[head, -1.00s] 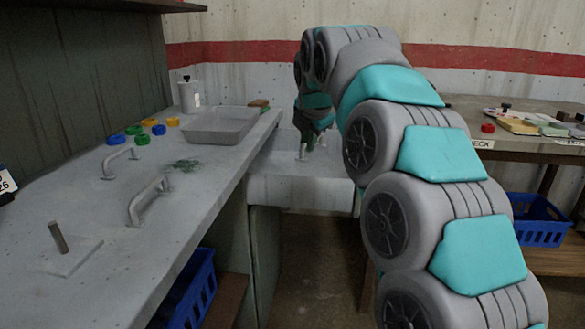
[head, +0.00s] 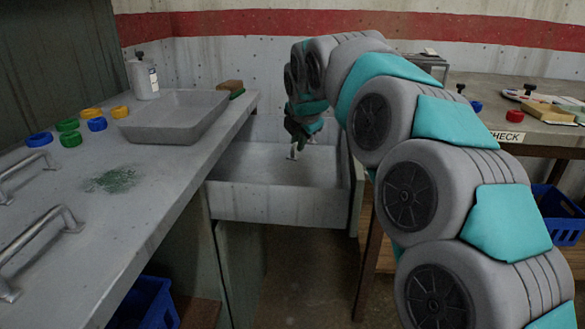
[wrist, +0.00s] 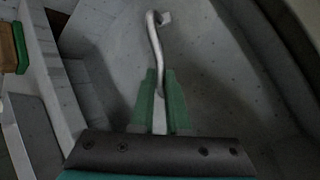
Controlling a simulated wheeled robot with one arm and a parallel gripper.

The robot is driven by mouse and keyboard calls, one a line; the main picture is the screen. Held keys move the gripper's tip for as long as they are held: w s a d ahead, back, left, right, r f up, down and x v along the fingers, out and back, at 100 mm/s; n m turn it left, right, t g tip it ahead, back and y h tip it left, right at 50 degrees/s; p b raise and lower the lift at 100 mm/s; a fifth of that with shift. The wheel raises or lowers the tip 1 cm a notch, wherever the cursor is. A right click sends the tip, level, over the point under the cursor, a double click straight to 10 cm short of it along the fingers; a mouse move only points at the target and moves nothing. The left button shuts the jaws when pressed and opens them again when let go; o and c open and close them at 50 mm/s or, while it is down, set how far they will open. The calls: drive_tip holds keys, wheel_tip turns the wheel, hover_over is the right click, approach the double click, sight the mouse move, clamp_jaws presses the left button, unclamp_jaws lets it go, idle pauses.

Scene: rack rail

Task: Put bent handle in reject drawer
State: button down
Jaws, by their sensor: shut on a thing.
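My gripper (head: 302,133) is over the open drawer (head: 262,204) in the head view. In the wrist view its two green fingers (wrist: 160,105) are shut on the bent handle (wrist: 155,45), a thin grey bar with a crooked shape and a foot at its far end. A small part of the bent handle (head: 294,152) shows below the gripper in the head view. The drawer's grey floor (wrist: 215,75) lies under the handle in the wrist view. I cannot tell whether the handle touches it.
Two other handles (head: 40,245) (head: 22,170) lie on the left bench. A grey tray (head: 175,118), a white bottle (head: 144,78), coloured rings (head: 68,125) and a green patch (head: 114,180) are also there. A table (head: 500,125) with a CHECK label stands right.

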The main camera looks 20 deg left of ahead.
drive_tip(key=shift+f, duration=3.65)
drive_tip(key=c, duration=0.9)
unclamp_jaws()
drive_tip(key=v, duration=1.2)
drive_tip(key=shift+d, duration=0.15)
